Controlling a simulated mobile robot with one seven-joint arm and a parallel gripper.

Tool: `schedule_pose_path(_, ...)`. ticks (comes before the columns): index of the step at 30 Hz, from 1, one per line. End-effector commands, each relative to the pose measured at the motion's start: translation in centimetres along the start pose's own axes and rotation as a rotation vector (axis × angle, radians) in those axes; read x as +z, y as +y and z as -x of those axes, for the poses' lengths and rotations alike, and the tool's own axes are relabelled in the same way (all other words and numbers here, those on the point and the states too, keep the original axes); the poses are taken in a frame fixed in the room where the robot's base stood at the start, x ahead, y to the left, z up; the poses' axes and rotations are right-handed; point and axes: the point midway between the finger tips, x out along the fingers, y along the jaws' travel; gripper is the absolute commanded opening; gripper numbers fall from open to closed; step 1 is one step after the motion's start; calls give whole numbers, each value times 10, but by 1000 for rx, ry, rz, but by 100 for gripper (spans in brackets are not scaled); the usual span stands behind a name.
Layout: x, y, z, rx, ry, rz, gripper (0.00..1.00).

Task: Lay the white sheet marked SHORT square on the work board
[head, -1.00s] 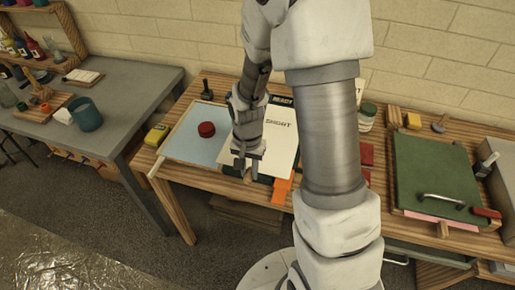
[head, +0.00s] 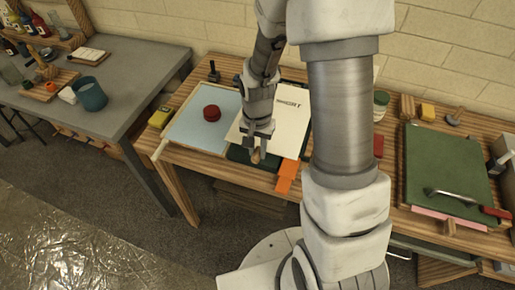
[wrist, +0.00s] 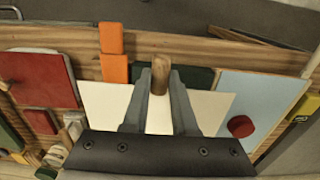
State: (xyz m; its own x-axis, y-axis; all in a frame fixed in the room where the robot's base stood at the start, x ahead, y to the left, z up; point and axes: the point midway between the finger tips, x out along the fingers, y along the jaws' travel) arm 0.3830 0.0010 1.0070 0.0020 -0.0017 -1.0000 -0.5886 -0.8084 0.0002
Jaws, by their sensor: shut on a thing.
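A white sheet (head: 285,125) with small dark writing that I cannot read now lies turned at a slant in the head view. It also shows in the wrist view (wrist: 105,100) on both sides of the fingers. It partly covers a dark green board (head: 238,154). My gripper (head: 257,150) is at the sheet's near edge, shut on a brown wooden peg (wrist: 160,80) between its fingertips. Whether the peg is joined to the sheet, I cannot tell. The fingers and wrist hide part of the sheet. Which surface is the work board, I cannot tell.
Left of the sheet is a pale blue panel (head: 192,128) with a red round block (head: 211,113). An orange strip (head: 286,177) lies at the table's front edge. A yellow block (head: 161,117) lies far left, and a green press board (head: 445,165) stands at the right.

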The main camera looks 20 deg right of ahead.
Motion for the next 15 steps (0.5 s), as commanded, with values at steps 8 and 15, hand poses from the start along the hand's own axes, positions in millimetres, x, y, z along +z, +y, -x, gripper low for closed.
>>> schedule_pose_path(8, 0, 0, -20, 0, 0, 1, 0)
schedule_pose_path(15, 0, 0, -37, 0, 0, 2, 0)
